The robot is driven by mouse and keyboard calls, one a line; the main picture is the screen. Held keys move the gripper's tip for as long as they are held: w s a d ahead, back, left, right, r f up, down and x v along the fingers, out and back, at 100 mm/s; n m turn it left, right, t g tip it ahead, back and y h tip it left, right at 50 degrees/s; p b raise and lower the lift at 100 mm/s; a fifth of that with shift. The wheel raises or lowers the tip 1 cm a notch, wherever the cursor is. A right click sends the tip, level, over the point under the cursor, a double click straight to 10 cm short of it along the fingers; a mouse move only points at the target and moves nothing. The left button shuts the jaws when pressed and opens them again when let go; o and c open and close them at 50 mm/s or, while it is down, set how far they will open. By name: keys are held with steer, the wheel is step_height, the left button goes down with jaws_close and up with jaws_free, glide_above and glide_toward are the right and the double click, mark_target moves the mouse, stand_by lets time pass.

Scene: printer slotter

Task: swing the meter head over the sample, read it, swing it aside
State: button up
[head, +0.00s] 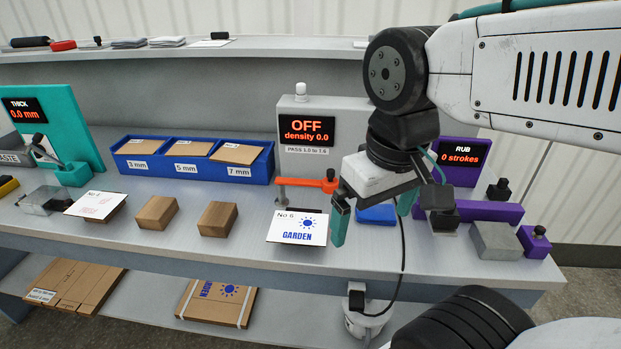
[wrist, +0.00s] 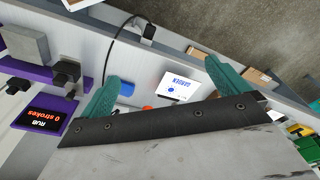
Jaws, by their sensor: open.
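The density meter (head: 293,130) is a grey upright panel at the back of the bench, with a display (head: 307,130) reading "OFF density 0.0". The sample (head: 298,229), a white card marked "No 6 GARDEN" with a blue sun, lies on the bench in front of the meter. It also shows in the wrist view (wrist: 180,86). My gripper (head: 372,222) is open and empty, above the bench just right of the card. Its teal fingers also show in the wrist view (wrist: 162,80).
A purple rub tester (head: 460,165) with a "0 strokes" display and a grey block (head: 494,241) stand at right. A blue pad (head: 377,214) lies behind my gripper. Wooden blocks (head: 217,219) and a blue tray (head: 191,158) are at left. A black cable hangs over the bench edge.

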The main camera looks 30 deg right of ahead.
steer(key=shift+f, duration=0.15)
steer(key=c, duration=1)
steer(key=shift+w+d+f+g, duration=0.1)
steer(key=shift+w+f+g, duration=0.1)
steer(key=shift+w+g, duration=0.1)
steer(key=c, duration=0.5)
steer(key=shift+w+d+f+g, duration=0.1)
steer(key=shift+w+d+g, duration=0.15)
steer(key=shift+w, duration=0.35)
steer(key=shift+w+d+f+g, duration=0.1)
steer(key=shift+w+d+g, duration=0.1)
steer(key=shift+w, duration=0.4)
jaws_close()
steer(key=w+d+m+t+h, duration=0.1)
steer(key=w+d+m, duration=0.3)
steer(key=w, duration=0.8)
steer(key=w+d+m+t+h, duration=0.1)
steer(key=w+d+m, duration=0.3)
steer(key=w, duration=0.7)
steer(key=shift+w+d+r+m+h, duration=0.35)
steer(key=shift+m+h, duration=0.15)
steer(key=shift+m, duration=0.6)
steer(key=shift+t, duration=0.25)
